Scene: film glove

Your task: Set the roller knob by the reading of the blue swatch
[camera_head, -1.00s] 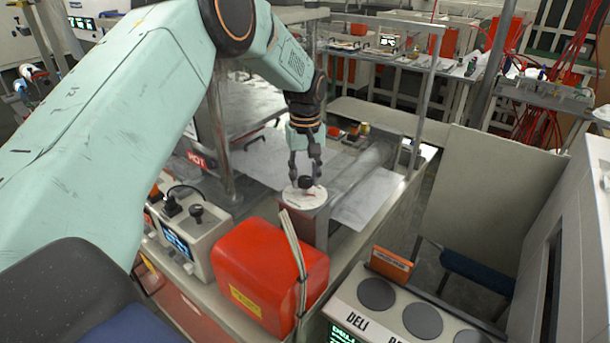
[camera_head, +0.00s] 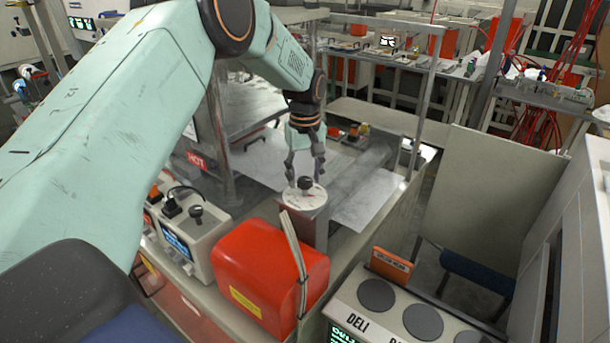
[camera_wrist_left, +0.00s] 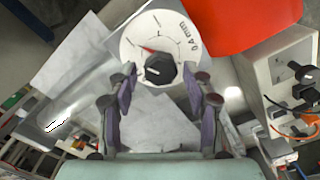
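The roller knob (camera_head: 305,183) is a black knob on a round white dial (camera_head: 303,197) on a metal post, near the middle of the head view. In the left wrist view the knob (camera_wrist_left: 159,70) sits on the dial, which has a red pointer and "0.4 mm" printed on it. My left gripper (camera_head: 305,178) is over the dial, its fingers spread on either side of the knob; the wrist view shows a gap between the fingers. I cannot pick out a blue swatch for certain. My right gripper is not in view.
A red-orange box (camera_head: 268,275) stands just in front of the dial. A grey instrument (camera_head: 190,232) with a blue screen and black knob is at its left. A "HOT" label (camera_head: 196,160) marks the frame behind. A panel with round grey pads (camera_head: 377,294) is at lower right.

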